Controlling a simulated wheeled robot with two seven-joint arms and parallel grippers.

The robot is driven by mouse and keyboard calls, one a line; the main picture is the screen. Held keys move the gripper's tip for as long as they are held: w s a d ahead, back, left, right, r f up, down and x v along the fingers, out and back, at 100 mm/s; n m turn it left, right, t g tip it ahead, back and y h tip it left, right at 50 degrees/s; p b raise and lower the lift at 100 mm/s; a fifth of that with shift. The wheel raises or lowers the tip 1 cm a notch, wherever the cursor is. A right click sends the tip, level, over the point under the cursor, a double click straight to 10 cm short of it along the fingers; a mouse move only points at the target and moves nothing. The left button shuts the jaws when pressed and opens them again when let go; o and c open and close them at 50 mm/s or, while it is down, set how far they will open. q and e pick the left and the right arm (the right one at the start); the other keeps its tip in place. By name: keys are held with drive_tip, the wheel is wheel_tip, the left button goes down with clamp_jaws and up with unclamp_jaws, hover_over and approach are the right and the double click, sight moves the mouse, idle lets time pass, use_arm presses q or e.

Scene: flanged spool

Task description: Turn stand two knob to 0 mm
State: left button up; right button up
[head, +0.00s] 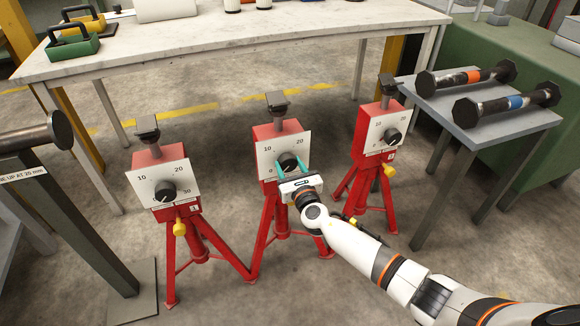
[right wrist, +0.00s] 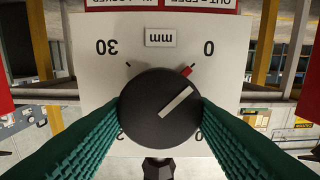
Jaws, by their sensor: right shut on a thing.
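Stand two, the middle red tripod stand (head: 267,196), has a white dial plate and a black knob (head: 288,161). My right gripper (head: 290,172) is at the front of this plate. In the right wrist view its green ribbed fingers press on both sides of the black knob (right wrist: 150,128). That view shows the dial upside down. The knob's white pointer (right wrist: 176,102) slants up and right toward the 0 side, near the red mark (right wrist: 187,70). I cannot tell whether it lines up exactly. My left gripper is not in view.
Similar red stands stand to the left (head: 168,208) and right (head: 375,145). A grey table (head: 475,135) with two dumbbell-like bars is at right. A long white-topped table (head: 235,40) is behind. A dark post with a rod (head: 75,205) is at far left.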

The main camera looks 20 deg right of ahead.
drive_tip(key=shift+f, duration=0.1)
drive_tip(key=o, duration=1)
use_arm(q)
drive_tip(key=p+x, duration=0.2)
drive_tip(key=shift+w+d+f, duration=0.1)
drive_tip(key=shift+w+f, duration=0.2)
use_arm(e)
drive_tip(key=s, duration=1.2)
drive_tip(key=shift+d, duration=0.25)
